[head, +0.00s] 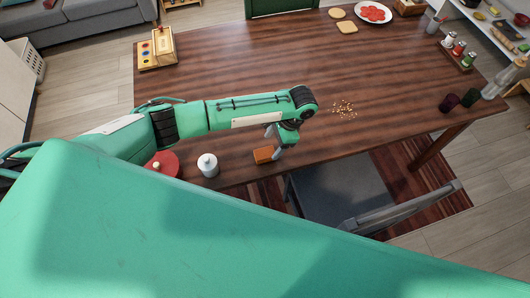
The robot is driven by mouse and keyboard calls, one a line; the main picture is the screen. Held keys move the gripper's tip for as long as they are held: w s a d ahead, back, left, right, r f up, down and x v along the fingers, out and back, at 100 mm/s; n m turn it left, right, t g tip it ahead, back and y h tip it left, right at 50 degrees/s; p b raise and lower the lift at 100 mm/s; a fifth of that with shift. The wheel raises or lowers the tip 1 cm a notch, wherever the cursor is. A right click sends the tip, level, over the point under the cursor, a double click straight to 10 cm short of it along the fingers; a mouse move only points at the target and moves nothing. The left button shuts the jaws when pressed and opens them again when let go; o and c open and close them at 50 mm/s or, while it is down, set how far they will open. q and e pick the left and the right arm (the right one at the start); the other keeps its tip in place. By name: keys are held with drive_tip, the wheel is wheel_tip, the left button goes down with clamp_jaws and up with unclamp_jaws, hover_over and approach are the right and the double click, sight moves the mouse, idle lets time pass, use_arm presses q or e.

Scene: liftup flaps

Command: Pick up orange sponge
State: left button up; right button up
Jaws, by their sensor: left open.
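The orange sponge (263,155) lies on the dark wooden table (235,76), close to its front edge. My left arm reaches in from the left over the table. My left gripper (276,143) points down at the sponge's right end, with its fingers open. The fingers are small and partly hidden by the wrist, so I cannot tell whether they touch the sponge or straddle it. My right gripper is not in view.
A white lidded jar (208,165) and a red round lid (163,164) stand left of the sponge. Crumbs (344,109) lie to the right. A grey chair (345,190) stands at the front edge. The table's middle is clear.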

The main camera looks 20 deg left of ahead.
sight(266, 153)
use_arm(q)
drive_tip(key=shift+p+x, duration=0.65)
drive_tip(key=shift+x, duration=0.45)
drive_tip(key=x, duration=0.2)
drive_tip(key=shift+s+a+f+p, duration=0.1)
drive_tip(key=shift+a+f+p, duration=0.05)
drive_tip(key=shift+a+p, duration=0.15)
drive_tip(key=shift+f, duration=0.45)
drive_tip(key=shift+c, duration=0.3)
drive_tip(key=c, duration=1)
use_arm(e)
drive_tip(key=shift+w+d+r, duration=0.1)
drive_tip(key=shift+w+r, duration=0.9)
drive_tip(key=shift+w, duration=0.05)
